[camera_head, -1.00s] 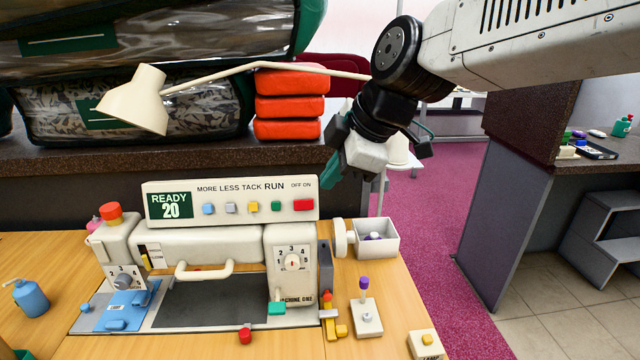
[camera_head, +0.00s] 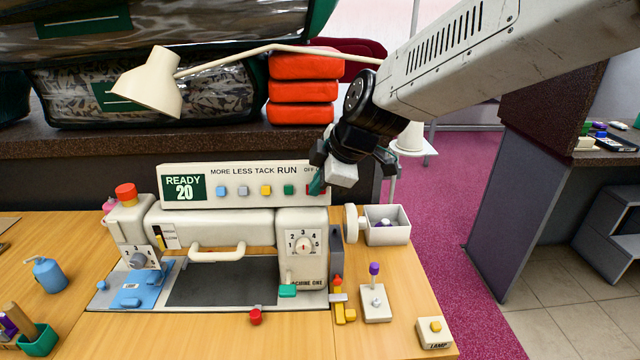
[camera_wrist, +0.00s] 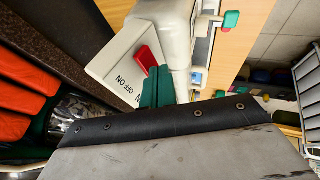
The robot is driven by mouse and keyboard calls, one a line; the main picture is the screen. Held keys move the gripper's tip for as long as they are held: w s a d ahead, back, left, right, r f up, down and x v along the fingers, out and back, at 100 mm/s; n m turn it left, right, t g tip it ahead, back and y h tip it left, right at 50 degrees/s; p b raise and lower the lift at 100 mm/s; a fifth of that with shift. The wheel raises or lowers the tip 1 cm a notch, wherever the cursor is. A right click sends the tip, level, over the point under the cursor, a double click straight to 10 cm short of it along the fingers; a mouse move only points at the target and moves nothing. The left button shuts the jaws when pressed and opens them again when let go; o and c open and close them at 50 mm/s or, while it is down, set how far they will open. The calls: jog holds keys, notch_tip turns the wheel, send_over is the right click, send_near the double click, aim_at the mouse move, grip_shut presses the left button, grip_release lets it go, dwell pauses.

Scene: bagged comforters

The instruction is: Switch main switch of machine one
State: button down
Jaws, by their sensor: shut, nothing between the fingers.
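Machine one (camera_head: 305,222) is a cream sewing machine with "MACHINE ONE" on its right end. A white panel (camera_head: 240,172) on top reads "READY 20", "MORE LESS TACK RUN" and "OFF ON". The red main switch (camera_head: 311,189) is at the panel's right end, partly hidden by my gripper in the head view. In the wrist view, the red switch (camera_wrist: 147,58) shows beside the "OFF ON" lettering. My gripper (camera_head: 317,183) is shut and empty, its green fingertips (camera_wrist: 157,84) right by the switch. I cannot tell whether they touch it.
A cream lamp (camera_head: 150,82) arches behind the panel, near stacked red bundles (camera_head: 303,90) and bagged comforters (camera_head: 170,95). A white open box (camera_head: 388,233), a purple-topped lever (camera_head: 374,270) and a yellow-buttoned lamp block (camera_head: 434,332) stand at the right. Wood tabletop in front is mostly clear.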

jog(key=shift+w+a+f, duration=0.1)
jog(key=shift+w+a, duration=0.05)
jog(key=shift+w, duration=0.1)
jog(key=shift+d, duration=0.9)
jog(key=s+f+v, duration=0.1)
jog(key=s+v, duration=0.2)
jog(key=v, duration=0.9)
jog(key=shift+a+r, duration=0.2)
jog(key=shift+r, duration=0.05)
